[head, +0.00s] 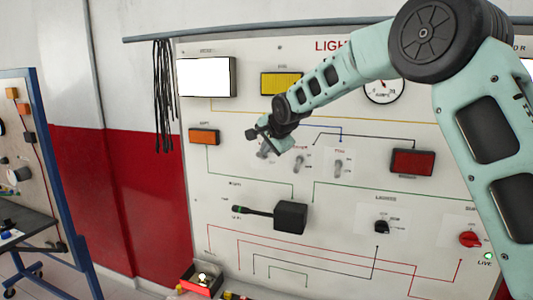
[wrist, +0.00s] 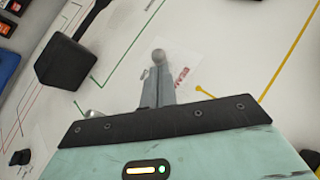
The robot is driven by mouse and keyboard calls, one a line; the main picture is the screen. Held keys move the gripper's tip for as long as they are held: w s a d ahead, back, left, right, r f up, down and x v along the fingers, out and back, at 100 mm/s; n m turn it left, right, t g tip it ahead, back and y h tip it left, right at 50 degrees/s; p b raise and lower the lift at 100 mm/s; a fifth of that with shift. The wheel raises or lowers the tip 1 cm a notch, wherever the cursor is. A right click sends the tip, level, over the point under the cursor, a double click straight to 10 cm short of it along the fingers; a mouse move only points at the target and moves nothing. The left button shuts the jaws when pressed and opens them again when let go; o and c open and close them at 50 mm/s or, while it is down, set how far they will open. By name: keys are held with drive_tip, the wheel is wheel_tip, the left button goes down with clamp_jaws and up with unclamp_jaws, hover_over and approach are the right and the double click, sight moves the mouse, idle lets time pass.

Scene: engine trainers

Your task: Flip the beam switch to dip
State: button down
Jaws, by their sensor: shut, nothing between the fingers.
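The beam switch is the leftmost of three small metal toggles on the white panel. In the head view its lower part (head: 264,152) shows beneath my gripper (head: 262,136). In the wrist view its rounded grey tip (wrist: 159,55) shows just beyond my gripper's fingertips (wrist: 158,72), next to a partly covered red label. My gripper is shut with nothing held, close to the toggle. I cannot tell whether it touches the toggle, nor which way the lever points, as the fingers hide part of it.
The middle toggle (head: 299,161) and right toggle (head: 338,168) stand to the right. A black box (head: 291,217) with a stalk juts out below. An orange lamp (head: 204,137) is at the left, and a red lamp (head: 412,162) at the right. Black cables (head: 163,95) hang at the left edge.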

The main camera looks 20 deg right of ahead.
drive_tip(key=shift+s+f+b, duration=0.1)
drive_tip(key=shift+f+b, duration=0.2)
drive_tip(key=shift+b, duration=1.3)
drive_tip(key=t+b, duration=0.1)
drive_tip(key=b, duration=0.5)
drive_tip(key=f+n+t+h+b, duration=0.1)
drive_tip(key=b, duration=0.6)
drive_tip(key=s+t+h+b, duration=0.1)
drive_tip(key=b, duration=0.6)
drive_tip(key=shift+a+f+n+t, duration=0.3)
drive_tip(key=shift+a+f+t, duration=0.05)
drive_tip(key=shift+a+t, duration=0.05)
drive_tip(key=shift+r+p, duration=0.3)
drive_tip(key=shift+r, duration=0.4)
drive_tip(key=shift+r, duration=0.1)
